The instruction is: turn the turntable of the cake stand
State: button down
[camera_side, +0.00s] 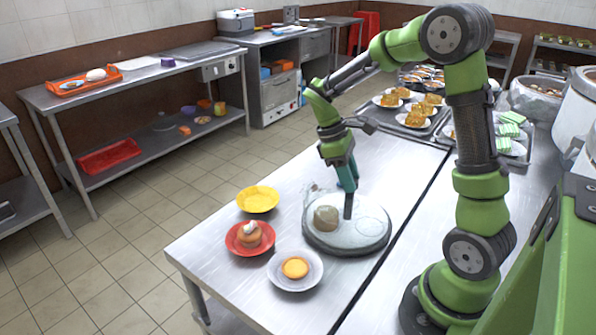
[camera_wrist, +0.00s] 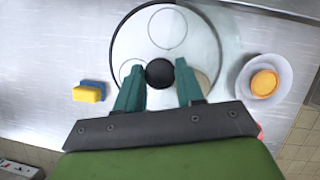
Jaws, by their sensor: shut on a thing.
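The cake stand's round turntable (camera_side: 372,236) lies on the steel table, with a pale top and dark rim. It also shows in the wrist view (camera_wrist: 205,45), with faint circle outlines on it. A dark upright post (camera_side: 348,207) stands on the disc off its middle; its round black top (camera_wrist: 160,73) shows in the wrist view. My gripper (camera_side: 347,184), with teal fingers, points down over the disc and is shut on the post, one finger on each side. A beige lump (camera_side: 326,218) sits on the disc, left of the post. My right finger partly hides it in the wrist view.
A yellow plate (camera_side: 258,199), a red plate with a cake (camera_side: 250,236) and a white plate with a tart (camera_side: 295,268) stand left of the turntable. A yellow and blue block (camera_wrist: 90,91) lies beside it. Trays of food (camera_side: 415,118) stand behind.

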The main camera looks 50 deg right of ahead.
jog(key=shift+a+r+n+t+h, duration=0.1)
jog(key=shift+n+t+h, duration=0.3)
jog(key=shift+n, duration=1.05)
jog(key=shift+a+n+t+h, duration=0.1)
jog(key=shift+n+t+h, duration=0.3)
jog(key=shift+n, duration=1.05)
jog(key=shift+s+n+t+h, duration=0.1)
jog(key=shift+n+t+h, duration=0.25)
jog(key=shift+n, duration=0.85)
jog(key=shift+s+n+t+h, duration=0.1)
jog(key=shift+n+t+h, duration=0.25)
jog(key=shift+n, duration=1.35)
jog(key=c, duration=0.7)
grip_release()
jog(key=v, duration=1.7)
jog(key=shift+s, duration=0.15)
jog(key=shift+d, duration=0.1)
